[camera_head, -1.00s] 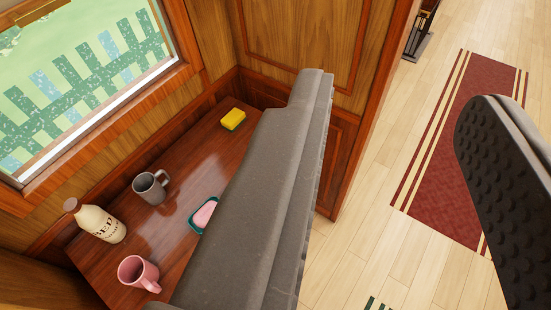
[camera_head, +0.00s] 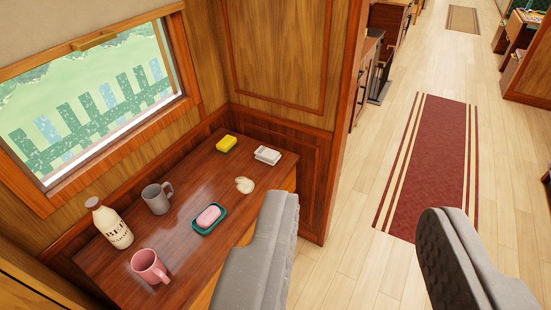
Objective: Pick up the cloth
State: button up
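My gripper (camera_head: 358,208) is open, with its two grey fingers wide apart at the bottom of the view and nothing between them but floor. The left finger overlaps the near right edge of the wooden table (camera_head: 185,245) in the picture. A small white, folded-looking item (camera_head: 267,155) lies at the table's far right; it may be the cloth, but I cannot tell for sure. A small pale beige item (camera_head: 245,185) lies flat nearer the left finger; its kind is unclear. Both are apart from the gripper.
The table also holds a yellow sponge (camera_head: 226,144), pink soap (camera_head: 208,215) in a teal dish (camera_head: 197,227), a grey mug (camera_head: 157,198), a pink mug (camera_head: 151,268) and a cream bottle (camera_head: 110,224). A wooden partition (camera_head: 280,55) stands behind. The aisle with a red rug (camera_head: 436,160) is clear.

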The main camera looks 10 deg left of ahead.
aim_at(266, 155)
jog(key=z, duration=0.4)
jog(key=i, duration=2.4)
jog(key=u, duration=1)
